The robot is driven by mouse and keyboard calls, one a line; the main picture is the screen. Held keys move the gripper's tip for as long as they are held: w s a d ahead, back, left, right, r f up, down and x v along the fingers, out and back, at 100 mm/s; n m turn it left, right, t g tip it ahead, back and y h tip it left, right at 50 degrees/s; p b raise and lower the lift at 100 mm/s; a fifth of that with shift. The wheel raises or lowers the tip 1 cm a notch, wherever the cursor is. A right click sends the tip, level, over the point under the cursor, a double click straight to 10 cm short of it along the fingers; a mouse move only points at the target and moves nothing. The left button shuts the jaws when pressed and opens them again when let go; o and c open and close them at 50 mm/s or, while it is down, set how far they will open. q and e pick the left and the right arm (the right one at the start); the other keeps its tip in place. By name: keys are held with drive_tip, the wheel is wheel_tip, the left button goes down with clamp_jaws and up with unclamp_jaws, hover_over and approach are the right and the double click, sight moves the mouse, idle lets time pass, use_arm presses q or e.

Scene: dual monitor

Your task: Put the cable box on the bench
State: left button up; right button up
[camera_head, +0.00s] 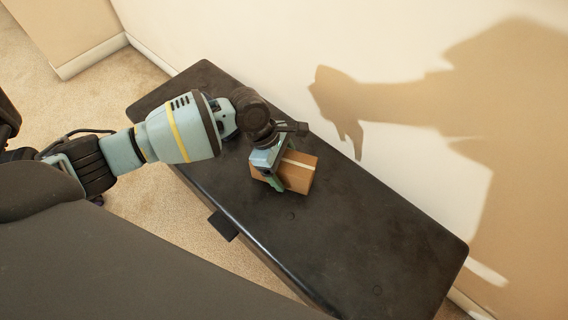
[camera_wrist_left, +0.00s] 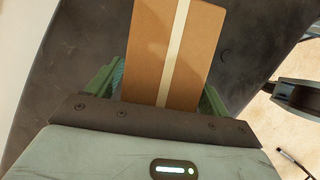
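The cable box is a small brown cardboard box (camera_head: 299,173) with a pale tape strip, seen at the middle of the black bench (camera_head: 370,235) in the head view. It also fills the upper middle of the left wrist view (camera_wrist_left: 150,50). My left gripper (camera_head: 272,181) has its green fingers on either side of the box, and they appear to press against it. In the left wrist view the fingers (camera_wrist_left: 160,92) flank the box closely. The box is on or just above the bench top; I cannot tell which. My right gripper is not in view.
The bench top is bare on both sides of the box. A pale wall (camera_head: 260,40) runs along its far side and carries the shadow of my arm. Beige carpet (camera_head: 150,215) lies on the near side. A dark tab (camera_head: 222,225) sticks out from the bench's near edge.

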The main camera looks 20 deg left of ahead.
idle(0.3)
use_arm(q)
drive_tip(key=shift+a+r, duration=0.1)
drive_tip(key=shift+r, duration=0.25)
drive_tip(key=p+v, duration=0.4)
drive_tip(key=v, duration=0.6)
drive_tip(key=shift+r+p, duration=0.15)
drive_tip(key=shift+p, duration=0.2)
drive_tip(key=shift+a+r, duration=0.2)
drive_tip(key=shift+r, duration=0.3)
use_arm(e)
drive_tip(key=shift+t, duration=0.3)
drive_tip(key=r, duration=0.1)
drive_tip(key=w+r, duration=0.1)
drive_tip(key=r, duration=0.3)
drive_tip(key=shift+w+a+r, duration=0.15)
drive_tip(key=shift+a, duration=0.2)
